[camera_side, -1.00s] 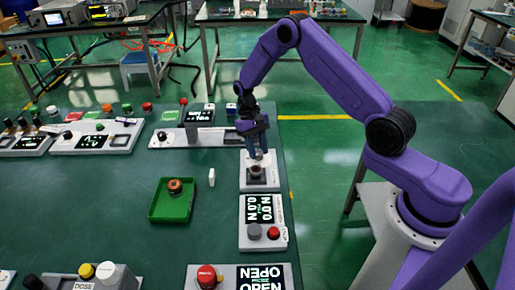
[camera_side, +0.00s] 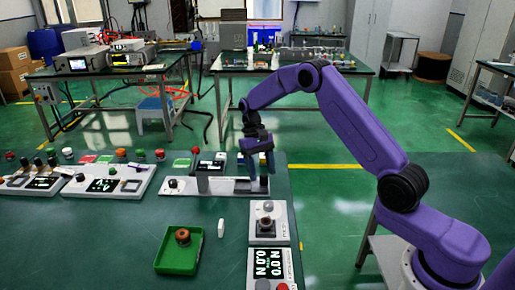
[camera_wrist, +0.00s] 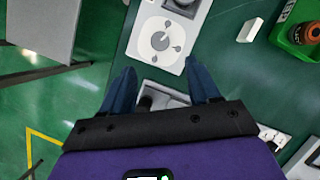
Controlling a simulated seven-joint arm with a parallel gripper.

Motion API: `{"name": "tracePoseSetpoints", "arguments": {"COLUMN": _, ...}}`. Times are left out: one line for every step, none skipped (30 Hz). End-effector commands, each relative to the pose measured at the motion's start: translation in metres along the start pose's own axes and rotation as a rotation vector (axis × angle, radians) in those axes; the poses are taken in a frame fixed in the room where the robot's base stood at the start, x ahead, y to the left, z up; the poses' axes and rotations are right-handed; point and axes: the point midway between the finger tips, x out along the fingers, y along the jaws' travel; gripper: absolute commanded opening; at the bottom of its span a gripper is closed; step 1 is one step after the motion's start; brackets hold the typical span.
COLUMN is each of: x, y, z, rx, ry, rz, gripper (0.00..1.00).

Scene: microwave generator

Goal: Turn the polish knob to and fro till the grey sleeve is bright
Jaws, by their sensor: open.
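The polish panel (camera_side: 285,237) is a small pale unit near the table's right edge. I cannot make out the grey sleeve for certain. My gripper (camera_side: 259,176) is open and empty, raised behind the panel and apart from the knob. In the wrist view its blue fingers (camera_wrist: 160,75) are spread, with the knob beyond their tips.
A green tray (camera_side: 163,264) with a brown-orange ringed part (camera_side: 183,237) lies to the left. A small white block (camera_side: 221,228) stands beside it. A display panel (camera_side: 269,262) is in front of the polish panel. A long grey unit (camera_side: 230,187) lies behind, near my gripper.

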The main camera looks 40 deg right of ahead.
Motion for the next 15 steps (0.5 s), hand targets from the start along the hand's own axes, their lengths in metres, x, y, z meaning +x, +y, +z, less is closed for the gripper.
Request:
{"name": "tracePoseSetpoints", "arguments": {"x": -0.012, "y": 0.000, "z": -0.001, "rx": 0.000, "ry": 0.005, "rz": -0.001, "gripper": 0.61}}
{"name": "tracePoseSetpoints", "arguments": {"x": -0.018, "y": 0.000, "z": -0.001, "rx": 0.000, "ry": 0.006, "rz": 0.000, "gripper": 0.61}}
{"name": "tracePoseSetpoints", "arguments": {"x": -0.026, "y": 0.000, "z": -0.001, "rx": 0.000, "ry": 0.006, "rz": 0.000, "gripper": 0.61}}
{"name": "tracePoseSetpoints", "arguments": {"x": -0.032, "y": 0.000, "z": -0.001, "rx": 0.000, "ry": 0.005, "rz": 0.000, "gripper": 0.61}}
{"name": "tracePoseSetpoints", "arguments": {"x": -0.037, "y": 0.000, "z": -0.001, "rx": 0.000, "ry": 0.005, "rz": 0.000, "gripper": 0.61}}
{"name": "tracePoseSetpoints", "arguments": {"x": -0.044, "y": 0.000, "z": -0.001, "rx": 0.000, "ry": 0.005, "rz": 0.000, "gripper": 0.61}}
{"name": "tracePoseSetpoints", "arguments": {"x": -0.048, "y": 0.000, "z": -0.001, "rx": 0.000, "ry": 0.004, "rz": 0.000, "gripper": 0.61}}
{"name": "tracePoseSetpoints", "arguments": {"x": -0.051, "y": 0.000, "z": -0.001, "rx": 0.000, "ry": 0.003, "rz": 0.000, "gripper": 0.61}}
{"name": "tracePoseSetpoints", "arguments": {"x": -0.055, "y": 0.000, "z": -0.001, "rx": 0.000, "ry": 0.003, "rz": 0.000, "gripper": 0.61}}
{"name": "tracePoseSetpoints", "arguments": {"x": -0.059, "y": 0.000, "z": -0.001, "rx": 0.000, "ry": 0.003, "rz": 0.000, "gripper": 0.61}}
{"name": "tracePoseSetpoints", "arguments": {"x": -0.061, "y": 0.000, "z": -0.001, "rx": 0.000, "ry": 0.002, "rz": 0.001, "gripper": 0.61}}
{"name": "tracePoseSetpoints", "arguments": {"x": -0.064, "y": 0.000, "z": -0.001, "rx": 0.000, "ry": 0.003, "rz": 0.001, "gripper": 0.61}}
{"name": "tracePoseSetpoints", "arguments": {"x": -0.066, "y": 0.000, "z": 0.000, "rx": 0.000, "ry": 0.002, "rz": 0.001, "gripper": 0.61}}
{"name": "tracePoseSetpoints", "arguments": {"x": -0.067, "y": 0.000, "z": 0.000, "rx": 0.000, "ry": 0.001, "rz": 0.001, "gripper": 0.61}}
{"name": "tracePoseSetpoints", "arguments": {"x": -0.069, "y": 0.000, "z": 0.000, "rx": 0.000, "ry": 0.001, "rz": 0.001, "gripper": 0.61}}
